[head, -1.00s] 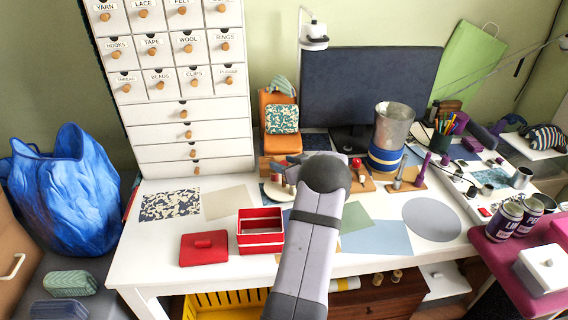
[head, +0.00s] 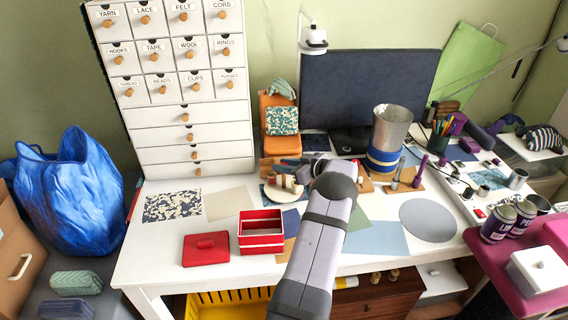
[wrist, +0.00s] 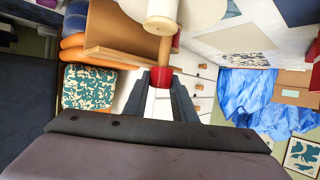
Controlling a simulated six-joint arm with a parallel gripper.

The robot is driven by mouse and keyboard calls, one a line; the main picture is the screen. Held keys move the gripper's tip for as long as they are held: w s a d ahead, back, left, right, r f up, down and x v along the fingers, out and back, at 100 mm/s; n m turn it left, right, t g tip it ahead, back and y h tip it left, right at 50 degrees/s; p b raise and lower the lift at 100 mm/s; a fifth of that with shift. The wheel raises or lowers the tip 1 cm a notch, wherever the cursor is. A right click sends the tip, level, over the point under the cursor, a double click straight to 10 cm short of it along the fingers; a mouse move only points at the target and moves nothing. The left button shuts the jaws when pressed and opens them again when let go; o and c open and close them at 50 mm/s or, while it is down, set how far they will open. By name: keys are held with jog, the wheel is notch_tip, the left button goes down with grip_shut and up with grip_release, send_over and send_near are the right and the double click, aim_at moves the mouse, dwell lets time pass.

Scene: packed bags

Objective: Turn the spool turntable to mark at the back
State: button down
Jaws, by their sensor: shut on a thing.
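The spool turntable (head: 272,195) is a pale round disc on the desk, just left of my wrist, with several small spools standing on it. In the wrist view the disc's edge (wrist: 205,10) shows at the top, with a white spool (wrist: 162,22) and a wooden rod (wrist: 165,50) in front of it. My gripper (wrist: 160,92) is shut on a small red piece (wrist: 161,77) at the rod's end. In the head view my gripper (head: 292,163) reaches in at the turntable's back side, and my wrist hides part of the disc. I cannot make out the mark.
A red open box (head: 260,240) and its red lid (head: 206,249) lie in front of the turntable. A metal cup on a blue-banded base (head: 386,158) stands right.

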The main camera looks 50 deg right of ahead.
jog(key=shift+w+d+r+n+y+b, duration=0.1)
jog(key=shift+n+y+b, duration=0.4)
jog(key=shift+y, duration=0.3)
jog(key=shift+r+n+b, duration=0.1)
jog(key=shift+n+b, duration=0.2)
jog(key=c, duration=1.5)
grip_release()
jog(key=shift+o, duration=0.2)
jog(key=b+v, duration=0.1)
jog(key=v, duration=0.6)
jog(key=shift+s, duration=0.2)
